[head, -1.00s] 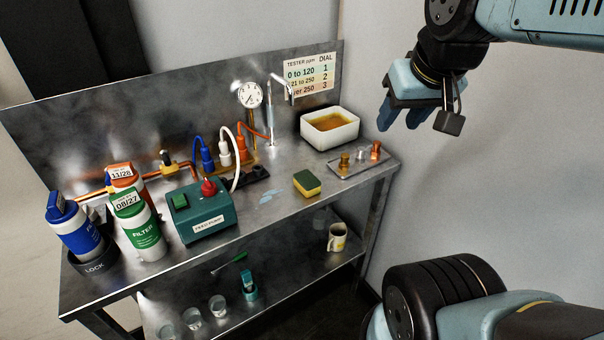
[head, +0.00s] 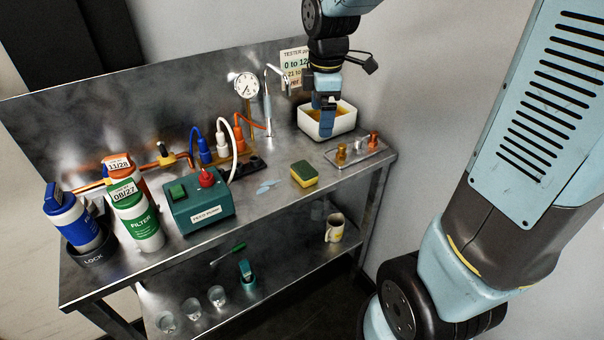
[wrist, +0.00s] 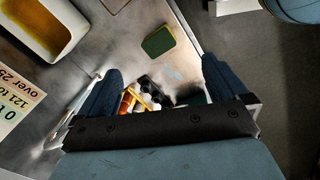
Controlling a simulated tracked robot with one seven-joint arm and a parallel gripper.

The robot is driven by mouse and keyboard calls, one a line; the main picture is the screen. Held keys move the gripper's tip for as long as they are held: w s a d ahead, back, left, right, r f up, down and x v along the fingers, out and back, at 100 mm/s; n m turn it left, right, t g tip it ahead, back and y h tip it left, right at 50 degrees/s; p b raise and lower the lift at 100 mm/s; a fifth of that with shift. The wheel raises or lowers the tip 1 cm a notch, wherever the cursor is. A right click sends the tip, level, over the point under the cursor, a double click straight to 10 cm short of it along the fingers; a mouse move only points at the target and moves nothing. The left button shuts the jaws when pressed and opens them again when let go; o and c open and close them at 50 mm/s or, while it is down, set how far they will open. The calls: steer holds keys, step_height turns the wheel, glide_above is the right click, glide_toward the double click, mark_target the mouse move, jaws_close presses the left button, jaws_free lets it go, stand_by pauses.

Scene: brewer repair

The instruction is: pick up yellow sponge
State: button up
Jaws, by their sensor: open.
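The yellow sponge (head: 304,175) has a green scouring side on top and lies flat on the steel bench top, near the front edge. In the wrist view the sponge (wrist: 158,41) shows its green face, beyond the fingertips and between their lines. My gripper (head: 326,130) points down in front of the white basin at the back right of the bench, above and behind the sponge. Its blue fingers are apart and empty in the wrist view (wrist: 160,72). Nothing covers the sponge.
The white basin (head: 345,122) holds brown liquid. A tray with brass fittings (head: 358,154) is right of the sponge. A green pump box (head: 198,206) is to the left. A thin tap (head: 267,105) and a gauge (head: 245,86) stand behind. Bench space around the sponge is mostly clear.

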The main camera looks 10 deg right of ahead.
steer(key=w+a+f+n+g, duration=0.1)
steer(key=w+a+f+n, duration=0.3)
steer(key=f+n, duration=0.1)
glide_above(304, 169)
steer(key=f, duration=0.8)
steer(key=shift+w+f, duration=0.2)
steer(key=shift+f, duration=0.05)
steer(key=shift+s+f, duration=0.2)
steer(key=shift+f, duration=2.65)
steer(key=shift+c, duration=0.4)
